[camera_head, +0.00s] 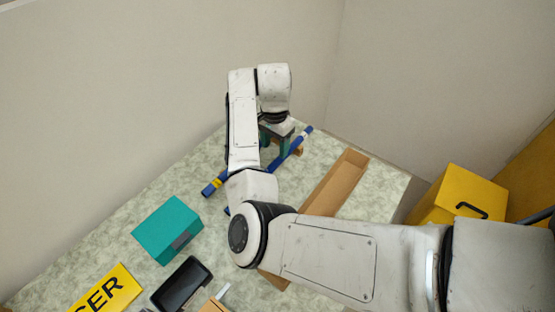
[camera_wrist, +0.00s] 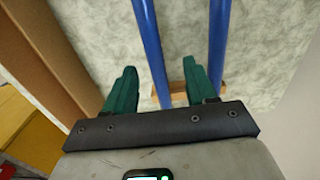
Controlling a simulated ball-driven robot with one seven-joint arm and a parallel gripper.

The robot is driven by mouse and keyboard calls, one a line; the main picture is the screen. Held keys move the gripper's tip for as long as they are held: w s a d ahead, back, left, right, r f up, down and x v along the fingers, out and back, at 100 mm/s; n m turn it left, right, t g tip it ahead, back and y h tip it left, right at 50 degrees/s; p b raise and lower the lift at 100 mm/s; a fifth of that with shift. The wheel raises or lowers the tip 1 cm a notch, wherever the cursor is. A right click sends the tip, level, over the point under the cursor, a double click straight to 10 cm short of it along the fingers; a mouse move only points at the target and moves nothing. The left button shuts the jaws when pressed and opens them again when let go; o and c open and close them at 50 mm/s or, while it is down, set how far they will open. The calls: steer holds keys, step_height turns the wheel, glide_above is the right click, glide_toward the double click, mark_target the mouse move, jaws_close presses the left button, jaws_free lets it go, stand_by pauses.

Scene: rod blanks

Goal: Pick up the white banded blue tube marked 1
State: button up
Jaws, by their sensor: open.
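In the head view a blue tube with a pale band (camera_head: 296,142) near its far right end slants across the table, partly hidden by my arm. A second blue tube with a yellow band (camera_head: 209,189) lies to its left. No number can be read. My gripper (camera_wrist: 162,82) is open, with green fingers. In the wrist view one blue tube (camera_wrist: 148,35) runs between the fingers, and nothing shows it gripped. The other blue tube (camera_wrist: 218,40) passes by the right finger, outside the gap. The bands are out of sight there.
A wooden support (camera_wrist: 176,95) shows by the tubes. A long brown cardboard tray (camera_head: 334,184) lies to the right. Walls stand behind.

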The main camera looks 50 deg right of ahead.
mark_target(277, 160)
steer(key=shift+s+f+p, duration=0.2)
steer(key=shift+f+p, duration=0.05)
steer(key=shift+f, duration=1.1)
steer(key=shift+s+f+p, duration=0.2)
steer(key=shift+f, duration=1.15)
steer(key=shift+c, duration=0.2)
jaws_close()
